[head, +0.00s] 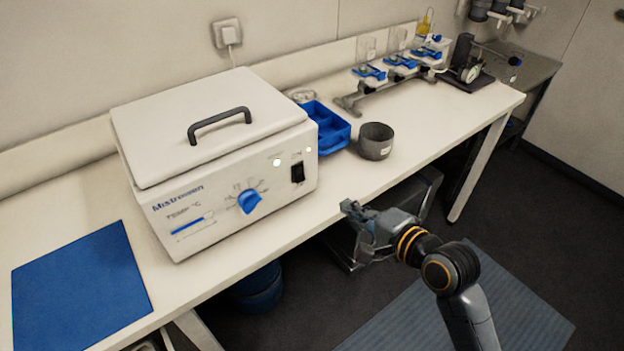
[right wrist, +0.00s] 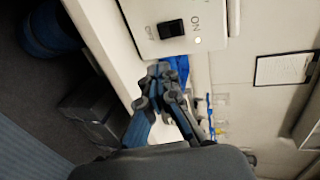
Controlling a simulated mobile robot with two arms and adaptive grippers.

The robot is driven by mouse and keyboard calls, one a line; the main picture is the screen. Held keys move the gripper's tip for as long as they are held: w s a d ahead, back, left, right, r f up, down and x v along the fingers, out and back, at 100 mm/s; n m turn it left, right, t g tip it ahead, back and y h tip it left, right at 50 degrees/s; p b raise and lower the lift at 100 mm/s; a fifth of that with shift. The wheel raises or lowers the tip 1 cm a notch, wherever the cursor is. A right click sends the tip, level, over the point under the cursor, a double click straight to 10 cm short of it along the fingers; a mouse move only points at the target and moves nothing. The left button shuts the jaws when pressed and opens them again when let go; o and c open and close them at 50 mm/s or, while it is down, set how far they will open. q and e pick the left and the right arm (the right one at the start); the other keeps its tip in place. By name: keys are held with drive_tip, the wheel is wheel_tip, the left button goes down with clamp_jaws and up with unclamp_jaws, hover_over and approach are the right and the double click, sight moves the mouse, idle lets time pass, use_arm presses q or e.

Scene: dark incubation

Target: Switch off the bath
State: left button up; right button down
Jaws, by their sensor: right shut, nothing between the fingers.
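The bath (head: 215,150) is a white box with a closed lid and a dark handle, standing on the bench. Its front panel has a blue dial (head: 249,202) and a black rocker switch (head: 298,172) at the right end. A pale light (head: 277,162) shows on the panel. In the right wrist view the switch (right wrist: 171,29) sits between the OFF and ON labels, with a small light (right wrist: 197,40) beside it. My right gripper (head: 348,207) is shut and empty, in front of the bench edge, right of and below the switch, apart from it. My left gripper is out of view.
A blue tray (head: 328,128) and a dark grey bowl (head: 376,141) stand right of the bath. A blue mat (head: 80,285) lies on the bench at left. A rack with blue-topped items (head: 385,82) stands farther back. A blue bin (head: 258,290) is under the bench.

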sight(303, 180)
drive_tip(key=shift+w, duration=0.1)
drive_tip(key=p+x, duration=0.2)
drive_tip(key=x, duration=1.2)
drive_tip(key=shift+r, duration=0.1)
drive_tip(key=shift+a+f+b, duration=0.1)
drive_tip(key=shift+f+b, duration=0.15)
drive_tip(key=shift+b, duration=0.1)
drive_tip(key=shift+w+a+f+t+y+b, duration=0.15)
drive_tip(key=shift+f+t+y+b, duration=0.2)
drive_tip(key=shift+b, duration=0.7)
drive_tip(key=shift+r+p, duration=0.35)
